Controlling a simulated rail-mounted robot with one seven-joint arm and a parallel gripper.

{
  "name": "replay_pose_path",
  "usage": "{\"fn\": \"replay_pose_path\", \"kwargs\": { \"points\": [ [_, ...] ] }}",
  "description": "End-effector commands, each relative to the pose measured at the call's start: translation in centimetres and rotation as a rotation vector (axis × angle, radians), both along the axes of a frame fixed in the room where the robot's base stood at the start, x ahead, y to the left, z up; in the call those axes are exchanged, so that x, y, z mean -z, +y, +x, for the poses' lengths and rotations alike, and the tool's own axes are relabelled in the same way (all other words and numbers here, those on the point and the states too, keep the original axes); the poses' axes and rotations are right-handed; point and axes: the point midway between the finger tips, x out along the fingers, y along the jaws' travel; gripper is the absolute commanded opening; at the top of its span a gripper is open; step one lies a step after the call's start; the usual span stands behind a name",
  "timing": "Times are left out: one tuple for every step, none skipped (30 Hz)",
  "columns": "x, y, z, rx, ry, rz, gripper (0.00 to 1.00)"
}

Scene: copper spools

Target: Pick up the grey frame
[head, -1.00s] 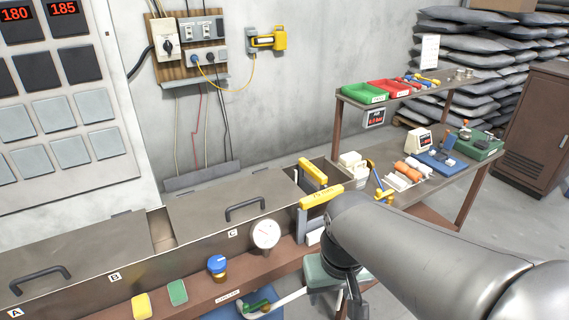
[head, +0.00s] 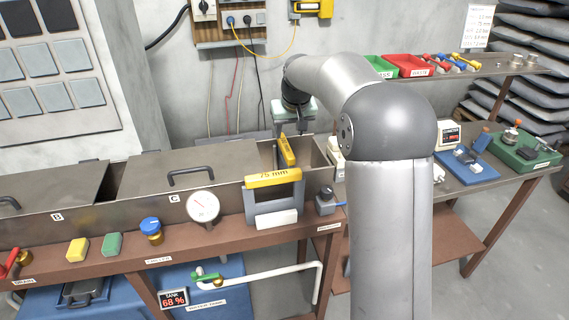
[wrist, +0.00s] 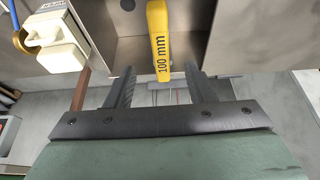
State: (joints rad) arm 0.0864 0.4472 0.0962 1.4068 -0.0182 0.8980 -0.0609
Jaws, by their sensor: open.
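A grey frame (head: 249,205) with a yellow top bar marked "75 mm" stands upright at the front of the metal tank, right of the dial gauge. A second yellow bar (head: 287,152) shows in the open end compartment of the tank; in the wrist view this bar (wrist: 158,45) reads "100 mm", and what lies under it is mostly hidden. My gripper (head: 290,130) is above that compartment, its fingers hard to make out there. In the wrist view my gripper (wrist: 160,72) is open and empty, with the 100 mm bar beyond and between its fingertips.
The tank's lid C (head: 178,172) is closed beside the open compartment. A dial gauge (head: 203,206) and a blue-topped knob (head: 151,229) are on the front ledge. A white block (wrist: 52,40) is beside the bar in the wrist view. Shelves with trays stand right.

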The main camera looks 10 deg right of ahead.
Motion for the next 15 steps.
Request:
{"fn": "replay_pose_path", "kwargs": {
  "points": [
    [1.0,0.0,0.4,0.000,0.005,0.000,0.49],
    [1.6,0.0,0.6,0.000,0.005,0.000,0.49],
    [2.3,0.1,1.0,0.000,0.004,0.000,0.49],
    [2.9,0.1,1.2,0.000,0.004,0.000,0.49],
    [3.4,0.1,1.4,0.000,0.004,0.000,0.49],
    [4.0,0.1,1.7,-0.001,0.003,-0.001,0.49],
    [4.4,0.1,1.8,-0.001,0.003,-0.001,0.49],
    [4.8,0.1,2.0,-0.001,0.003,-0.001,0.49],
    [5.1,0.1,2.2,-0.001,0.001,-0.001,0.49],
    [5.3,0.1,2.3,-0.001,0.001,-0.001,0.49],
    [5.5,0.1,2.3,-0.001,0.001,-0.001,0.49],
    [5.7,0.1,2.4,0.000,0.001,-0.001,0.49],
    [5.9,0.1,2.4,0.000,0.001,-0.001,0.49],
    [6.0,0.2,2.5,0.000,0.001,-0.001,0.49],
    [6.2,0.2,2.7,-0.001,0.001,-0.001,0.49]
  ]
}}
